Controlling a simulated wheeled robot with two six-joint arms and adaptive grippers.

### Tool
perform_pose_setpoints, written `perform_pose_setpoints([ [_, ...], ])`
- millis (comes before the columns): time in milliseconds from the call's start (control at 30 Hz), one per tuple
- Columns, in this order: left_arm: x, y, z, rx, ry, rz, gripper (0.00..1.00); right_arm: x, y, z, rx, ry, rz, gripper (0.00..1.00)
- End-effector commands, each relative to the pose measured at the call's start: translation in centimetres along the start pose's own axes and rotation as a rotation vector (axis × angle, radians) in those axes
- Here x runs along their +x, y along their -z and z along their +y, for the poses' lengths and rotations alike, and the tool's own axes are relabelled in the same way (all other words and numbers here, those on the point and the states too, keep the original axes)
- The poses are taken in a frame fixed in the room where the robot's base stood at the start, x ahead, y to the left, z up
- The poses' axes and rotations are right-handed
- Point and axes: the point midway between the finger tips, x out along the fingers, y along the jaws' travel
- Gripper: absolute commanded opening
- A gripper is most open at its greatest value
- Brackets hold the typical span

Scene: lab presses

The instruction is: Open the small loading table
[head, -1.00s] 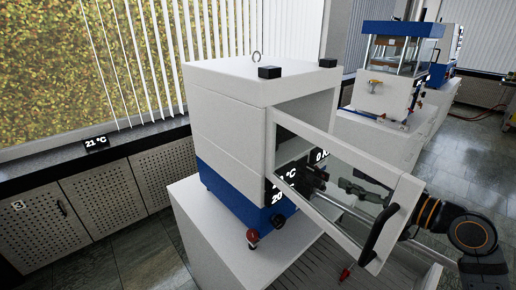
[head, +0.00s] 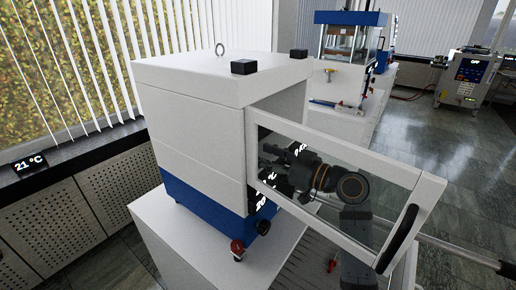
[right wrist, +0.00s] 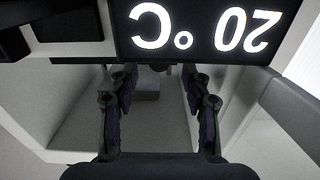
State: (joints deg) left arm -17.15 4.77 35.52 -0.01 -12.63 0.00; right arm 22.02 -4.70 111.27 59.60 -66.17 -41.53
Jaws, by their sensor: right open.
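A white and blue press (head: 200,140) stands on a white bench, its glass door (head: 390,185) swung out toward the right. I cannot clearly identify the small loading table. My right gripper (head: 268,156) shows through the door glass, close to the press front and its display. In the right wrist view my right gripper (right wrist: 160,85) is open, with its fingers below the upside-down display (right wrist: 205,28). A small grey block (right wrist: 148,86) shows between the fingers, apart from them; I cannot tell if it belongs to the loading table. My left gripper is out of view.
The door's black handle (head: 398,238) is at its outer edge, to the right of my arm. A red-tipped part (head: 237,248) sits at the press's lower corner. Another press (head: 345,45) stands behind on a white bench. The floor at the right is open.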

Motion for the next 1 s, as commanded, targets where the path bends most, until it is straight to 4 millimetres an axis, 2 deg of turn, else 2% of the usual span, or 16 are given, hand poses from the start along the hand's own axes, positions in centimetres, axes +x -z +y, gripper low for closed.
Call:
perform_pose_setpoints([
  [100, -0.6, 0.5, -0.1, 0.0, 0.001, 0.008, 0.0, 1.6, 0.1, 0.0, 0.002, 0.0, 0.001, 0.48],
  [200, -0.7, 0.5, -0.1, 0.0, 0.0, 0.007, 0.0, 2.3, 0.1, 0.0, 0.0, 0.0, 0.0, 0.48],
  [500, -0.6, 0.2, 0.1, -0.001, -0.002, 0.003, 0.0, 2.5, -0.1, 0.1, -0.002, -0.001, -0.001, 0.47],
  [833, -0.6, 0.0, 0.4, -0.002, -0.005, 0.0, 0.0, 2.5, -0.1, 0.1, -0.001, -0.001, -0.001, 0.02],
  [1000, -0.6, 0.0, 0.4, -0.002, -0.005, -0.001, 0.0, 2.5, -0.1, 0.1, -0.001, -0.001, -0.001, 0.0],
])
